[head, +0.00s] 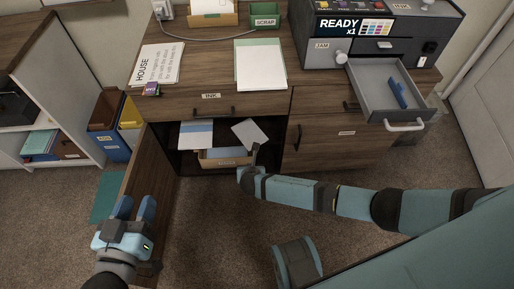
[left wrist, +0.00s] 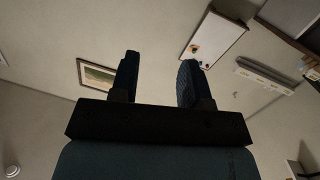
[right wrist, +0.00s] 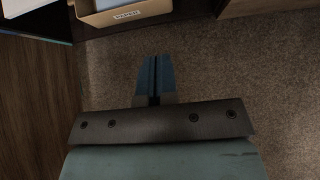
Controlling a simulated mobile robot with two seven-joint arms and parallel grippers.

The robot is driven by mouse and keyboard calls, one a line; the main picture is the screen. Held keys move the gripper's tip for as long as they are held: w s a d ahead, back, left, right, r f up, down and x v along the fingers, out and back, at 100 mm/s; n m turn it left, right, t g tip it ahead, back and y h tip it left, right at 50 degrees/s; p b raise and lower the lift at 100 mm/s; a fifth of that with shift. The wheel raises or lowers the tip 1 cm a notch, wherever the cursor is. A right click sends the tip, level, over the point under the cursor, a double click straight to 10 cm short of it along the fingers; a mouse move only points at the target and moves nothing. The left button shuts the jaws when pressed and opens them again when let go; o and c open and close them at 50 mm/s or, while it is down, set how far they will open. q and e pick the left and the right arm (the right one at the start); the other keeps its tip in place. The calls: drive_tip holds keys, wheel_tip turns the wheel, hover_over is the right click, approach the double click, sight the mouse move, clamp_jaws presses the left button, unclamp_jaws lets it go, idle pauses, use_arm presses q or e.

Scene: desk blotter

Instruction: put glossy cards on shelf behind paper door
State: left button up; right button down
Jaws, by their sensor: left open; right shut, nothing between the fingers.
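The cabinet door (head: 135,190) under the desk stands swung open on the left. Inside, the shelf holds a blue-and-white stack (head: 195,134) and a pale card-like sheet (head: 250,132) lying askew. I cannot tell which of these are the glossy cards. A tan box labelled PAPER (right wrist: 125,10) sits lower in the opening. My right gripper (head: 255,152) is shut and empty, just in front of the opening; it also shows in the right wrist view (right wrist: 157,62) over carpet. My left gripper (head: 134,206) is open and empty by the open door, pointing upward in its wrist view.
On the desk are a HOUSE sheet (head: 158,65), a paper tray (head: 260,68) and a green SCRAP bin (head: 265,18). A printer (head: 380,30) has its drawer (head: 375,95) pulled out, with a blue item inside. Binders (head: 105,125) stand left of the door. The carpet in front is clear.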

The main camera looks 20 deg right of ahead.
use_arm(q)
wheel_tip(320, 180, up, 4)
drive_tip(key=d+t+h+b, duration=0.2)
drive_tip(key=t+b, duration=0.1)
drive_tip(key=b, duration=0.1)
drive_tip(key=f+b, duration=0.1)
drive_tip(key=f+g+b, duration=0.2)
drive_tip(key=f, duration=0.1)
drive_tip(key=shift+w+d+f+m+b, duration=0.1)
drive_tip(key=shift+d+m+b, duration=0.2)
drive_tip(key=shift+m+b, duration=0.1)
use_arm(e)
approach(249, 148)
drive_tip(key=w+f, duration=0.3)
drive_tip(key=f, duration=0.2)
drive_tip(key=shift+w+d+f, duration=0.2)
drive_tip(key=shift+d+f, duration=0.2)
drive_tip(key=shift+d, duration=0.1)
drive_tip(key=shift+w, duration=0.1)
drive_tip(key=shift+w+d, duration=0.25)
drive_tip(key=shift+w, duration=0.7)
use_arm(q)
drive_tip(key=shift+f+g, duration=0.1)
drive_tip(key=shift+g, duration=0.3)
use_arm(e)
drive_tip(key=shift+s, duration=0.1)
